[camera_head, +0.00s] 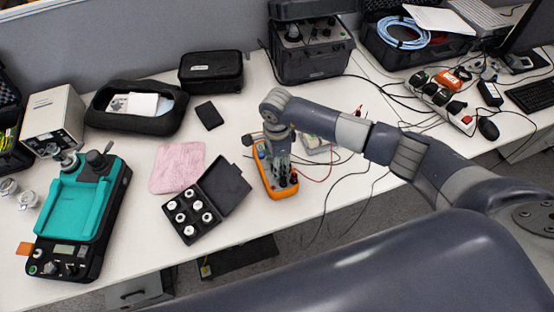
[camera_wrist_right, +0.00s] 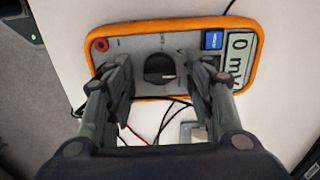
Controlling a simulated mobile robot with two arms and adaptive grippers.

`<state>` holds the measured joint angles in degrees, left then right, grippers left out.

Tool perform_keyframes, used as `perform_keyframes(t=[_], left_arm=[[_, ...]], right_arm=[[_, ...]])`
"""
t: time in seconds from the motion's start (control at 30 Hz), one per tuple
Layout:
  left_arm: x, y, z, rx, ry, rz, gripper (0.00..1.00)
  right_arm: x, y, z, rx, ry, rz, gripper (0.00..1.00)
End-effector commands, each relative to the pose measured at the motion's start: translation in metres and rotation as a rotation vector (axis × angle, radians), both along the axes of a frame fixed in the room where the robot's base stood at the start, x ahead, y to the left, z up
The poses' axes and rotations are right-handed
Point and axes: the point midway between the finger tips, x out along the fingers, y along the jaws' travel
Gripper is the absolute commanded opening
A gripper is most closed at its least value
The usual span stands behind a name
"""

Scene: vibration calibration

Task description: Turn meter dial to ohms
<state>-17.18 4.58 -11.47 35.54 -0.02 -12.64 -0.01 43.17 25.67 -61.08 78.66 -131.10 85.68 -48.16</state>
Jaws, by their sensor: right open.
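An orange-rimmed meter (camera_head: 284,193) lies on the white table in the middle of the head view. In the right wrist view the meter (camera_wrist_right: 133,31) fills the upper middle. Its black round dial (camera_wrist_right: 160,69) faces the camera, and its display (camera_wrist_right: 238,59) reads what looks like "0 mV". My right gripper (camera_head: 281,172) reaches down over the meter and hides much of its face in the head view. In the wrist view the right gripper (camera_wrist_right: 161,78) is open, with one finger on each side of the dial and a gap to it. My left gripper is not in view.
Black and red test leads (camera_head: 328,165) run on the table right of the meter. An open black case of white pieces (camera_head: 190,214) and a pink cloth (camera_head: 177,168) lie to the left. A teal-topped device (camera_head: 78,210) stands further left. A large black instrument case (camera_head: 311,62) stands behind.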

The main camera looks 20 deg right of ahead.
Motion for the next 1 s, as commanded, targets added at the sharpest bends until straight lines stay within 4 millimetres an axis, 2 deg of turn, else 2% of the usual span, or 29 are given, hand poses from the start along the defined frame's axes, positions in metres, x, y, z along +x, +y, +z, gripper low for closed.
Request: perform_keyframes(t=[0.23,0.43,0.77,1.0], left_arm=[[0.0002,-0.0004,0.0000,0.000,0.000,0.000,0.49],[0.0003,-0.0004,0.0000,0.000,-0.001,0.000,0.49],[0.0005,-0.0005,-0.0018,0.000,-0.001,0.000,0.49],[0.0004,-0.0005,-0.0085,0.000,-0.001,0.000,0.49]], right_arm=[[-0.0001,0.0000,-0.0011,0.000,0.000,0.000,0.49],[-0.0001,0.0001,-0.0009,0.000,0.000,0.000,0.05],[-0.0001,0.0001,-0.0012,0.001,0.000,-0.024,0.04],[-0.0002,-0.0002,-0.0024,0.000,0.000,-0.142,0.04]])
